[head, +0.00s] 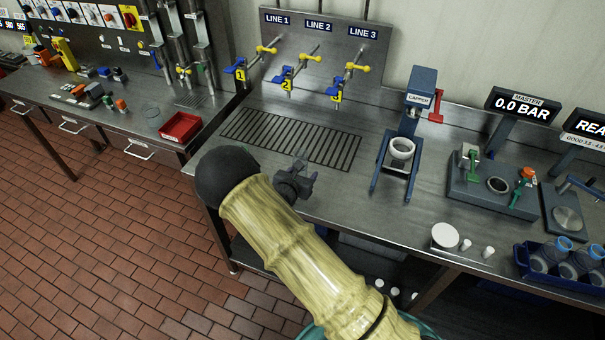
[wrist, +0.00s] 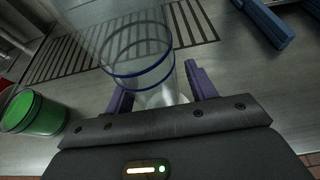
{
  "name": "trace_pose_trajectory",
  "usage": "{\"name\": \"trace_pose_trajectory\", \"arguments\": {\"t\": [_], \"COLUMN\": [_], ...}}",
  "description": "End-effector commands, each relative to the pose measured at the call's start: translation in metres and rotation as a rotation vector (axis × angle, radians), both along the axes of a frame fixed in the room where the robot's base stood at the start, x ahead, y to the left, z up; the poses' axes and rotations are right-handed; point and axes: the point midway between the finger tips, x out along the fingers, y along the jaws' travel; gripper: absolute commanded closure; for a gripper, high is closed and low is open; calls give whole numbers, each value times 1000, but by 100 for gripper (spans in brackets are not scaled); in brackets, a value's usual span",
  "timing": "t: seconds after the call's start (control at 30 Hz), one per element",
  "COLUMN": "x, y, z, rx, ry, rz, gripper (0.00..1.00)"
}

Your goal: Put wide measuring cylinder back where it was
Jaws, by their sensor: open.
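A wide clear cylinder with a blue rim (wrist: 140,72), which looks like the wide measuring cylinder, shows in the wrist view just beyond and partly between my fingers. Its clear wall is hard to make out against the slotted grate. I cannot tell whether the fingers touch it. My gripper (wrist: 160,92) is open, with one purple finger on each side of the rim's near part. In the head view my gripper (head: 300,181) is low over the bench's front edge, before the grate. The cylinder cannot be made out in that view.
A green container (wrist: 33,113) stands left of my gripper in the wrist view. The slotted grate (head: 290,140) lies below the three line valves (head: 288,75). The blue capper (head: 405,140) stands to the right. A red tray (head: 180,129) is on the left bench.

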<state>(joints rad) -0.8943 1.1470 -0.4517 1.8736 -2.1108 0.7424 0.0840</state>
Motion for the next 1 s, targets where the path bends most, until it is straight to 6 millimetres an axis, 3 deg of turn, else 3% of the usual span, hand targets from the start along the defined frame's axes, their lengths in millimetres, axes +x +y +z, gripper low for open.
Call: {"name": "trace_pose_trajectory", "arguments": {"t": [0.6,1.0], "x": [-93,-101], "y": [35,37], "z": [40,44], "rx": [3,1], "ry": [-1,1], "rz": [2,1], "gripper": [44,44]}}
